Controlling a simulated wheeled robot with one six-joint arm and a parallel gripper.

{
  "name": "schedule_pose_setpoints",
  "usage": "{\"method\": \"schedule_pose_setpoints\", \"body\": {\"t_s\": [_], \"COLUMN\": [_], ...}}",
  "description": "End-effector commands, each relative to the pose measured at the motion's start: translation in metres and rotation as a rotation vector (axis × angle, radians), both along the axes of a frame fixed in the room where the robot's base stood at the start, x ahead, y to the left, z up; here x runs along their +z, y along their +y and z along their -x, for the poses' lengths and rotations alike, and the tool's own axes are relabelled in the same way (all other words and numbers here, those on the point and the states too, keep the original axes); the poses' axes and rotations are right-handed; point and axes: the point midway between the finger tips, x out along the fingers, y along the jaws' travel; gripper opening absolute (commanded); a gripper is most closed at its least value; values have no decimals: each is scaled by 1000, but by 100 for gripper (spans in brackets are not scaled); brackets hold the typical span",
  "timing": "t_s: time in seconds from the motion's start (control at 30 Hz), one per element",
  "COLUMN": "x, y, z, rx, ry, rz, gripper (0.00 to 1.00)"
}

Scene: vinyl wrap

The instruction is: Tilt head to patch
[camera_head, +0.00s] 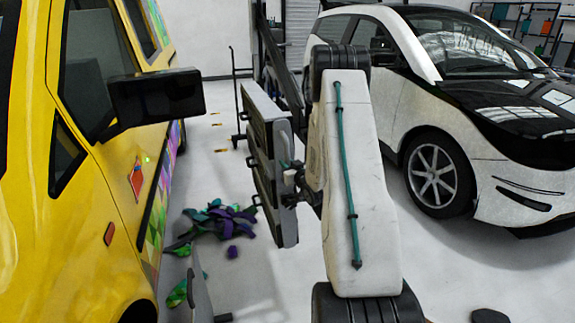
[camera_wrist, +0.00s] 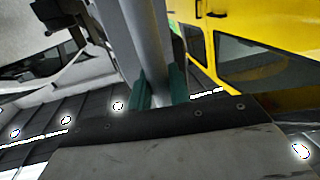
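A small red-orange diamond-shaped patch (camera_head: 136,179) with a bluish edge is on the yellow vehicle's side (camera_head: 60,230), below and behind the wing mirror. My white arm link with a teal cable stands upright in the middle of the head view. The outer end of my arm is mostly hidden behind it, so my gripper cannot be made out there. In the wrist view, two teal pieces (camera_wrist: 160,88) flank a grey bar above a dark edge with screws. I cannot tell whether they are fingers closed on the bar. The patch does not show in the wrist view.
The black wing mirror (camera_head: 157,95) juts toward my arm. A grey panelled unit with handles (camera_head: 270,165) appears beside my arm. Coloured vinyl scraps (camera_head: 215,220) lie on the floor. A white and black car (camera_head: 470,130) stands at right. Pale floor lies between the vehicles.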

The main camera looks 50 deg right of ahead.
Motion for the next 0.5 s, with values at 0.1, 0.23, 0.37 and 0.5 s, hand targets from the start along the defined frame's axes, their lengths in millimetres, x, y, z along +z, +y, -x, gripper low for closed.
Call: {"method": "schedule_pose_setpoints", "body": {"t_s": [0.1, 0.23, 0.37, 0.5], "x": [0, 0, 0, 1], "y": [0, -4, -11, -10], "z": [0, 3, 7, 6], "rx": [0, -2, -2, -1], "ry": [0, -11, -31, -31], "rz": [0, -17, -50, -49], "gripper": [0, 0, 0, 0]}}
